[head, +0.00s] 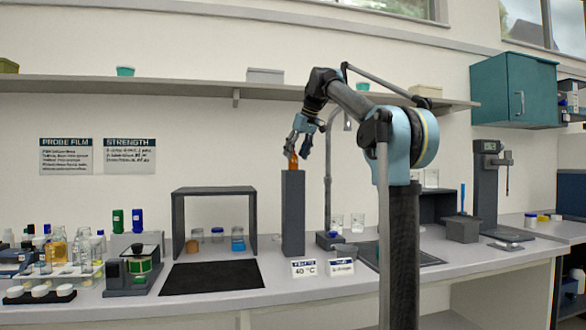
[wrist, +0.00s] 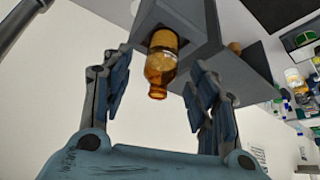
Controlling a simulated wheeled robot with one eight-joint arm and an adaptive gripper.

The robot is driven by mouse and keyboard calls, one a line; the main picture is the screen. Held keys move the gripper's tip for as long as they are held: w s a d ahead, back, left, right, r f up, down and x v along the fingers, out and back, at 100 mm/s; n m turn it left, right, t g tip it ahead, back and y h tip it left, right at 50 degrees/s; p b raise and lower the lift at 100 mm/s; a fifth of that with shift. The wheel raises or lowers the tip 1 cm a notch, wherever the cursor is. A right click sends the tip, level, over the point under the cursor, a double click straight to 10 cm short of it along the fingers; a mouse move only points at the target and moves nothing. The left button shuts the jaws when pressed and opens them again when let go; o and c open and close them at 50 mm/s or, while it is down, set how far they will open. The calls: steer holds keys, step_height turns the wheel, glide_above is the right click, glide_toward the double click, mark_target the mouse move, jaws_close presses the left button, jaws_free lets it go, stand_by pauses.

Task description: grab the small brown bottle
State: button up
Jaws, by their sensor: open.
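The small brown bottle (head: 293,161) stands on top of a tall dark grey pillar (head: 293,215) in the head view. My gripper (head: 298,148) is right at the bottle, reaching down from the upper right and partly covering it. In the wrist view the amber bottle (wrist: 161,64) lies between the two spread fingers of my gripper (wrist: 160,95), with its narrow neck toward the palm. A gap shows between the bottle and each finger. The fingers are open and hold nothing.
A dark frame stand (head: 214,191) is left of the pillar, with a black mat (head: 212,275) before it. Small signs (head: 304,268) stand in front of the pillar. A thin upright post (head: 328,180) is just right of it. A shelf (head: 200,88) runs behind.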

mark_target(293, 159)
steer(key=x, duration=0.4)
steer(key=shift+a, duration=0.15)
steer(key=c, duration=1.2)
steer(key=shift+r, duration=0.1)
steer(key=shift+r, duration=0.1)
